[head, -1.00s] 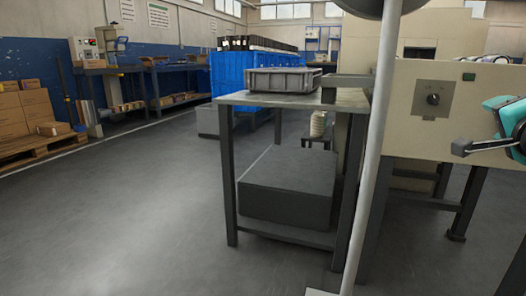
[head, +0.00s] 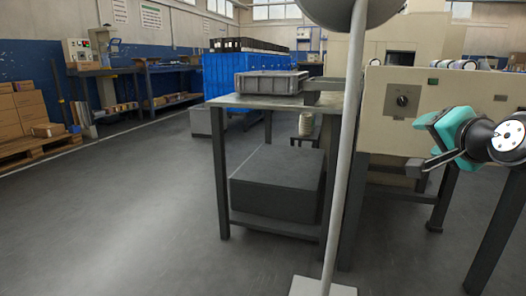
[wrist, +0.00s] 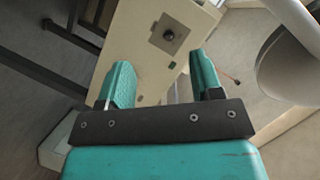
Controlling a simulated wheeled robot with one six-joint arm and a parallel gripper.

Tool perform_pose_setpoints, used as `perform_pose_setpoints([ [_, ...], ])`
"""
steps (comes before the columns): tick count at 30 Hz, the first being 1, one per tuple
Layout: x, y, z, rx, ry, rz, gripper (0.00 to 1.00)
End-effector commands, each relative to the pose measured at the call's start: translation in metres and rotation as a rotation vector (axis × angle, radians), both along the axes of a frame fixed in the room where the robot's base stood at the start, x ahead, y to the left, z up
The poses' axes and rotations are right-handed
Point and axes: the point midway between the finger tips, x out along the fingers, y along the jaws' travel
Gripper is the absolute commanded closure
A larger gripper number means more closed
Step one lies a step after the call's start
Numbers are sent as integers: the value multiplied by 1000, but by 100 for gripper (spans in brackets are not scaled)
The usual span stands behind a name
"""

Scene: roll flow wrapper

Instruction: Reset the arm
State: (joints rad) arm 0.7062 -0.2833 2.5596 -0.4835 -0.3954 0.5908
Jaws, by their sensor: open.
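My gripper (wrist: 158,88) is open in the wrist view. Its two teal fingers stand apart with nothing between them, and the beige machine (wrist: 140,45) with its dark knob shows beyond them.
A small table (head: 262,101) holds a grey tray (head: 268,84), with a dark box (head: 277,183) on its lower shelf. A white pole (head: 343,170) on a square base (head: 322,288) stands close in front. Open floor (head: 110,220) lies at the left.

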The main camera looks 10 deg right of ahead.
Motion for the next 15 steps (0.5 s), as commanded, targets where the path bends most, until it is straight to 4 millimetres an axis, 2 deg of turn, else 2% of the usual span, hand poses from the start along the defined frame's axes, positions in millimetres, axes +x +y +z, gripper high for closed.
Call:
perform_pose_setpoints([
  [1,4,18,3,-9,43,65,40],
  [4,9,55,-2,-39,143,203,40],
  [8,3,117,-8,-106,301,444,40],
  [11,-17,174,-11,-194,449,697,40],
  [12,-29,195,-13,-236,508,803,40],
  [15,-62,233,-16,-336,626,1034,40],
])
